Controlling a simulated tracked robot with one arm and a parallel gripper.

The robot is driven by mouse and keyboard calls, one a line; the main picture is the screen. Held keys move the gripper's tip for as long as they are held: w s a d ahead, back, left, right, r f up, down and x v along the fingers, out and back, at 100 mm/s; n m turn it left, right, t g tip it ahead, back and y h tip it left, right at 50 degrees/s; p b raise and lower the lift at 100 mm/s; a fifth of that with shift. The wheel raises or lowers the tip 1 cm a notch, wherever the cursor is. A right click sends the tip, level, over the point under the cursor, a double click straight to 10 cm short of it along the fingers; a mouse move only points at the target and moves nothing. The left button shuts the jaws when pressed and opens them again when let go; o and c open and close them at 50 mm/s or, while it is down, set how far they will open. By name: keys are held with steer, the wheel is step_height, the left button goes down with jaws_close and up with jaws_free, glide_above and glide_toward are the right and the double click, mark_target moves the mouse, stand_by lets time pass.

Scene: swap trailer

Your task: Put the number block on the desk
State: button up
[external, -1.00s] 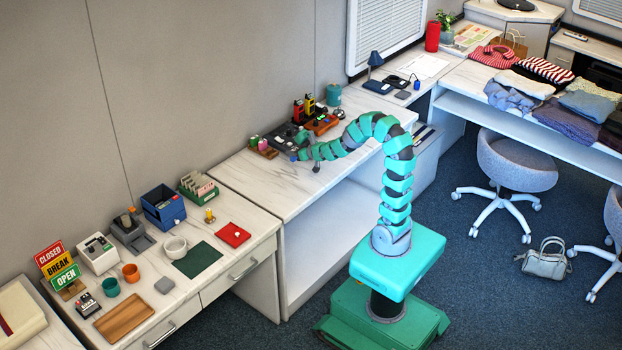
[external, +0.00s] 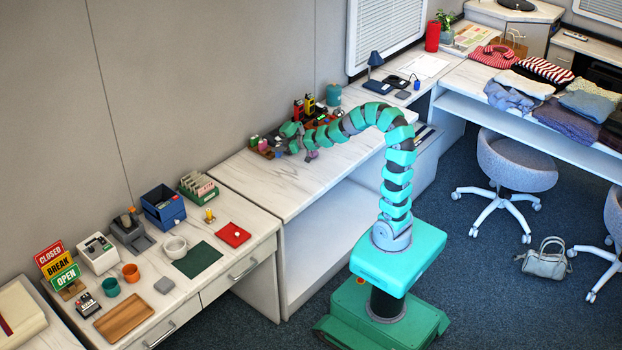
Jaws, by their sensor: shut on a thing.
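My gripper (external: 290,146) is at the far end of my teal arm, low over the back part of the white middle desk (external: 282,182). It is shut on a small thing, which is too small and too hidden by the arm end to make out. I cannot tell whether that thing is the number block, or whether it touches the desk top. No number block can be told apart elsewhere.
Small coloured items (external: 262,146) stand close left of my gripper, by the wall. Red and yellow tools (external: 304,106) stand just behind my arm. The front left of the middle desk is clear. The lower left desk holds a blue bin (external: 163,207), cups and signs.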

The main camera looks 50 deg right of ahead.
steer(key=s+a+f+n+g+y+p, duration=0.2)
steer(key=s+a+n+g+y+p, duration=0.35)
steer(key=a, duration=0.85)
steer(key=s+a+f+n+g+y+p, duration=0.1)
steer(key=s+a+f+n+g+y, duration=0.2)
steer(key=s, duration=0.6)
steer(key=s+a+f+n+g, duration=0.1)
steer(key=s+a+n+g, duration=0.1)
steer(key=s+n+g, duration=0.45)
steer(key=m+t+b, duration=0.1)
steer(key=t+b, duration=0.1)
steer(key=b, duration=0.1)
glide_above(253, 217)
steer(key=shift+w+f, duration=0.2)
steer(key=shift+f, duration=0.7)
steer(key=shift+f+b, duration=0.9)
steer(key=shift+f, duration=0.95)
steer(key=shift+r, duration=0.1)
